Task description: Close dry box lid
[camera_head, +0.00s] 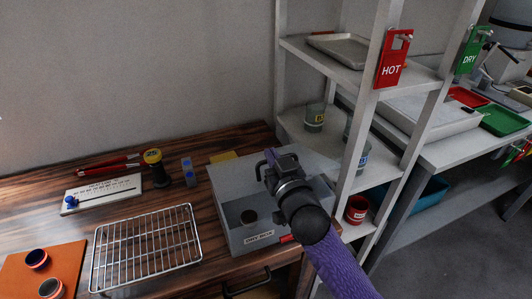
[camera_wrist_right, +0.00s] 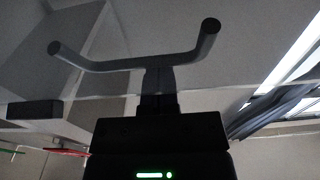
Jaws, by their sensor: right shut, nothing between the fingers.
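The grey dry box (camera_head: 237,240) stands near the right end of the wooden table in the head view, with a "DRY BOX" label on its front. Its front part is open and a dark round container (camera_head: 249,216) shows inside. A pale grey panel (camera_head: 232,181), seemingly the lid, shows at the back of the box; my right arm hides part of it. My right gripper (camera_head: 270,164) is shut and empty over the box's back right part. I cannot tell whether it touches the panel. My left gripper is out of view.
A wire rack (camera_head: 146,248) lies left of the box, and an orange mat (camera_head: 70,262) with cups is farther left. A shelf unit (camera_head: 360,130) with a red HOT tag (camera_head: 393,58) stands close on the right. A yellow-topped dark object (camera_head: 154,166) stands behind the rack.

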